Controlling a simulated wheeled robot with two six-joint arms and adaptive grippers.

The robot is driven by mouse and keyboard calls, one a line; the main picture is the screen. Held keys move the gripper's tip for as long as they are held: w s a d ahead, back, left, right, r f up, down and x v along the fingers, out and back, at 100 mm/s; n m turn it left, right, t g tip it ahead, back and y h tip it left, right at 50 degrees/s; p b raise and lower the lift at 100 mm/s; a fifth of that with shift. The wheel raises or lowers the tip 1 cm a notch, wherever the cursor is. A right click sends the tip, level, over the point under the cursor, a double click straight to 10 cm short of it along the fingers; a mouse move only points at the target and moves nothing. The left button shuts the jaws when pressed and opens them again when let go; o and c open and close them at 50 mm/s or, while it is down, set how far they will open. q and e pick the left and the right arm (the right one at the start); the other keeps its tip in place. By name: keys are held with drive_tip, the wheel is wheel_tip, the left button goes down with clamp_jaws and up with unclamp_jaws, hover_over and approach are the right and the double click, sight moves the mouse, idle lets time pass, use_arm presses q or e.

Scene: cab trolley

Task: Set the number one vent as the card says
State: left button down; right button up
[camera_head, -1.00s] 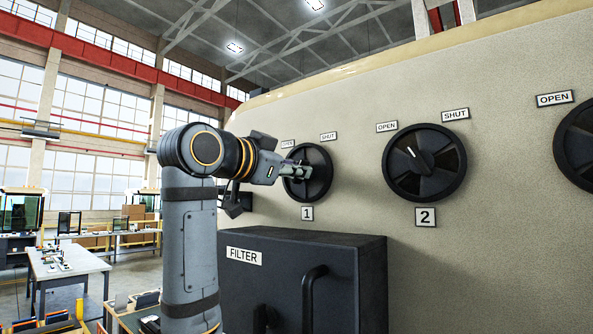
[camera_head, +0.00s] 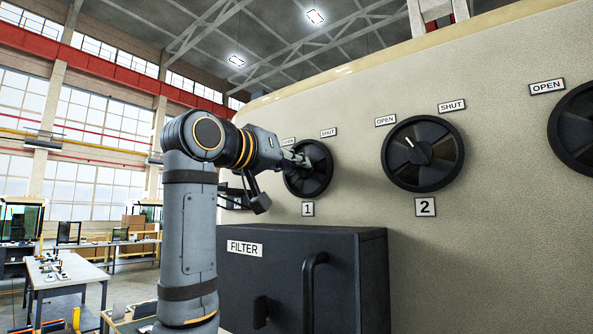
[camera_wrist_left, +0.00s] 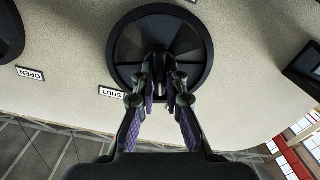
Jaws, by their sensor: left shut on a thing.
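The number one vent (camera_head: 317,182) is a round black dial on the beige wall, above its "1" plate (camera_head: 308,209), with an OPEN label at its upper left and a SHUT label (camera_head: 328,132) at its upper right. My left gripper (camera_head: 303,160) reaches it from the left and is shut on its middle knob. In the left wrist view the vent (camera_wrist_left: 130,45) appears upside down, with the fingers (camera_wrist_left: 162,80) closed around the central grip. The card is not in view. My right gripper is not in view.
The number two vent (camera_head: 422,153) is to the right, its white mark pointing up-left towards OPEN. Another vent (camera_head: 577,130) is cut by the right edge. A dark FILTER box (camera_head: 345,265) with handles juts out below vent one. Tables stand far left.

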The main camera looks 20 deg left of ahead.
use_arm(q)
drive_tip(key=shift+f+n+b, duration=0.1)
drive_tip(key=shift+n+b, duration=0.25)
drive_tip(key=shift+n, duration=0.65)
drive_tip(key=c, duration=1.4)
unclamp_jaws()
drive_tip(key=shift+a, duration=0.1)
drive_tip(key=shift+s, duration=0.1)
drive_tip(key=v, duration=1.2)
